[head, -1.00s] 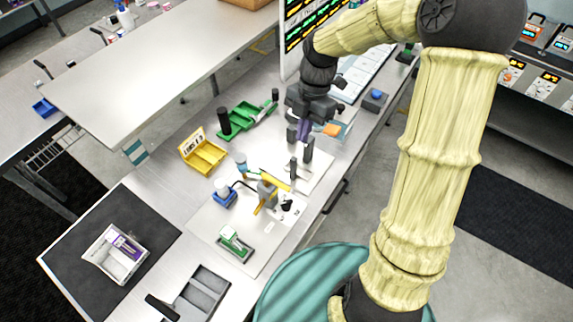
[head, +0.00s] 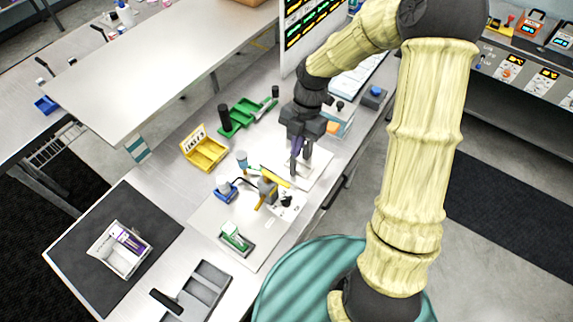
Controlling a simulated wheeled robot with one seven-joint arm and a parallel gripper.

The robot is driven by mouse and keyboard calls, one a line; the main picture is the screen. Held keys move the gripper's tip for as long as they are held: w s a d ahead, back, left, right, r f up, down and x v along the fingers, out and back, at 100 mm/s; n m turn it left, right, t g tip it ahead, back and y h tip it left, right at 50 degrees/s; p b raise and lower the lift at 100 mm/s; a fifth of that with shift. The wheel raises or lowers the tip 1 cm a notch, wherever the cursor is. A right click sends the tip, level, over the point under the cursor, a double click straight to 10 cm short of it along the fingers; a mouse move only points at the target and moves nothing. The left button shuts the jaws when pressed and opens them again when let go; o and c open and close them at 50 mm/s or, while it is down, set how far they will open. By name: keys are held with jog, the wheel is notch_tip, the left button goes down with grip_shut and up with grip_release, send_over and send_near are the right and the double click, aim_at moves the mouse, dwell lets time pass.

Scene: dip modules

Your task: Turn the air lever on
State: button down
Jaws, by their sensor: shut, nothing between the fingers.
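A small fixture with yellow lever-like bars (head: 267,193) and a grey block stands on a white plate (head: 222,212) on the bench; I cannot tell for certain which part is the air lever. A black-and-white panel (head: 287,203) lies beside it on the right. My gripper (head: 297,152) points down, shut and empty, above and behind the yellow bars, apart from them. Its fingers overlap dark upright posts (head: 306,153) in the picture, so contact there is unclear.
A green-and-white device (head: 235,237) and a grey tray (head: 205,290) are in front. A white box (head: 120,250) sits on a dark mat.

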aim_at(276, 179)
jog(key=s+a+f+p, duration=0.2)
jog(key=s+a+f, duration=0.1)
jog(key=s+f, duration=0.1)
jog(key=shift+f, duration=0.15)
jog(key=shift+w, duration=0.1)
dwell(0.4)
